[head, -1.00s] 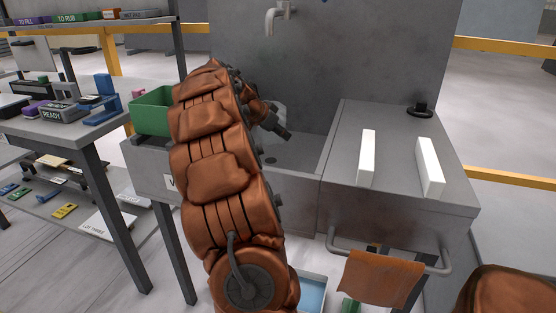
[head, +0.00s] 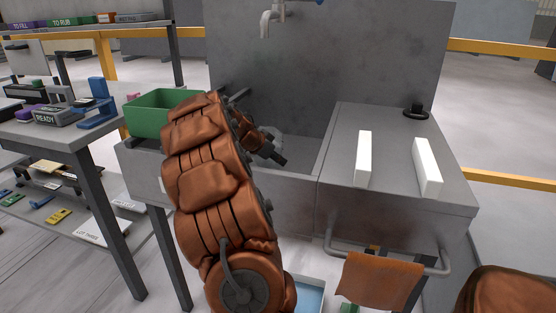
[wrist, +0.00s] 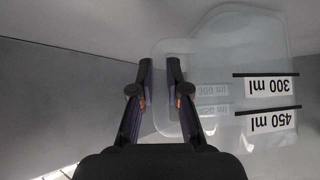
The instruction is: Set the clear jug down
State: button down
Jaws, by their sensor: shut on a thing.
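The clear jug (wrist: 222,62) fills the right of the wrist view, see-through, with black lines and white labels reading 300 ml and 450 ml. The labels appear upside down in that view. My gripper (wrist: 160,68) is shut on the jug at its left side, where a handle seems to be; the exact contact is hard to see through the clear wall. In the head view the jug (head: 277,134) shows only as a faint pale shape behind my gripper, inside the grey stone sink (head: 310,150). My arm hides much of the basin, so I cannot tell whether the jug touches its floor.
A tap (head: 270,20) hangs above the sink. A green bin (head: 158,112) stands at the sink's left edge. The slab (head: 391,150) on the right holds two white bars (head: 427,167) and a black fitting (head: 416,111). An orange cloth (head: 378,279) hangs on the front rail.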

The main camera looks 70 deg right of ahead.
jog(key=c, duration=1.2)
grip_release()
jog(key=shift+o, duration=0.2)
jog(key=shift+w+a+r, duration=0.1)
jog(key=shift+a+r, duration=0.05)
jog(key=shift+r, duration=0.15)
jog(key=p+v, duration=0.1)
jog(key=v, duration=1)
jog(key=shift+a+p, duration=0.25)
jog(key=shift+p, duration=0.15)
jog(key=shift+r, duration=0.1)
